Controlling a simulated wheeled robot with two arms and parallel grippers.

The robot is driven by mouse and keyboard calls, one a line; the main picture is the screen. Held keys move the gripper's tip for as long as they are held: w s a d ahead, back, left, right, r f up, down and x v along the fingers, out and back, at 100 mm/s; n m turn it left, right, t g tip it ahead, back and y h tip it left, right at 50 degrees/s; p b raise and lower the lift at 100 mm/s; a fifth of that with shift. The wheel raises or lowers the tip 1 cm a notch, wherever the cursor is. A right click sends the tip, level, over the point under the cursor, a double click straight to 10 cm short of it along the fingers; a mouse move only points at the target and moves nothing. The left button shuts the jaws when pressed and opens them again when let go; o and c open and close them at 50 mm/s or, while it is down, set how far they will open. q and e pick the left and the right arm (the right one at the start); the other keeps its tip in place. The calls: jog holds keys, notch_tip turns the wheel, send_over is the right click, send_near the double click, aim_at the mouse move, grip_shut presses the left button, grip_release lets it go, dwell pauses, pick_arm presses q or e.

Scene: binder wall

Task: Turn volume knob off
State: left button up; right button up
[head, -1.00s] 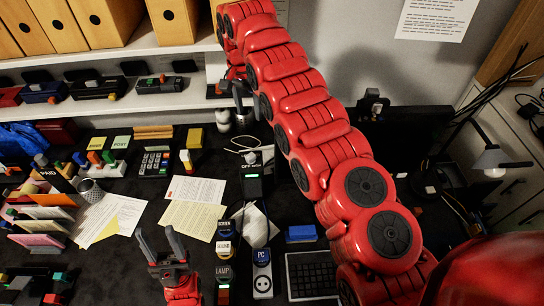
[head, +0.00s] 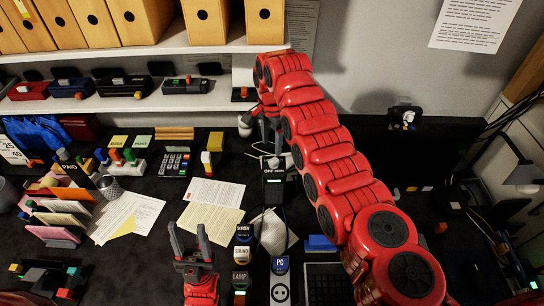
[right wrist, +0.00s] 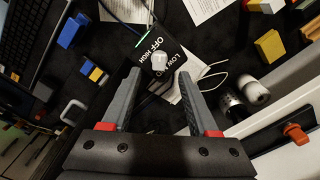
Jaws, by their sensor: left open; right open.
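A white knob (right wrist: 159,61) stands on a black box (right wrist: 176,50) marked OFF, LOW and HIGH; I read no word "volume" on it. In the head view this box (head: 274,182) sits mid-desk with a small green light. My right gripper (right wrist: 157,74) is open and empty. In its wrist view the knob shows between the two fingertips, slightly beyond them; I cannot tell if they touch it. In the head view my right gripper (head: 268,128) is partly hidden by its arm, just behind the box. My left gripper (head: 188,228) is open and empty over the front desk.
An orange knob (right wrist: 297,134) is on the white shelf edge close to my right gripper. A white cable lies by the box. Labelled switches, including SOUND (head: 241,253) and PC (head: 280,266), stand in front of it. Papers (head: 213,191) lie to the left.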

aim_at(272, 162)
notch_tip(272, 162, down, 8)
jog(key=shift+r+p, duration=0.2)
jog(key=shift+p, duration=0.2)
grip_shut()
